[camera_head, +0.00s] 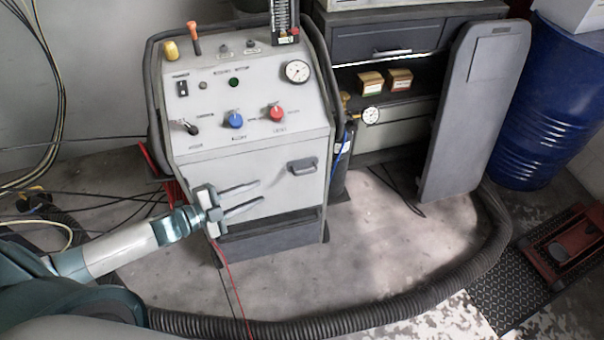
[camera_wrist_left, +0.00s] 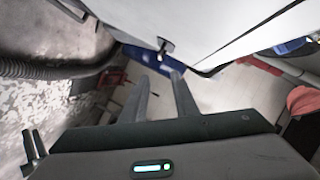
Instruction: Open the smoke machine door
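The smoke machine (camera_head: 250,100) is a light grey cabinet with a sloped control panel of knobs and a gauge, in the middle of the head view. Its front door (camera_head: 270,185) looks shut. The dark door handle (camera_head: 303,166) is at the door's upper right. My left gripper (camera_head: 258,194) is open and empty in front of the door's lower left, left of and below the handle. In the left wrist view the open fingers (camera_wrist_left: 163,90) show with a pale panel edge and a small dark handle-like part (camera_wrist_left: 164,46) beyond them. My right gripper is not in view.
A thick black hose (camera_head: 400,302) curves over the floor in front and to the right. A grey panel (camera_head: 478,105) stands right of the machine, with a blue drum (camera_head: 550,105) behind it. A red-and-black device (camera_head: 568,245) lies at far right.

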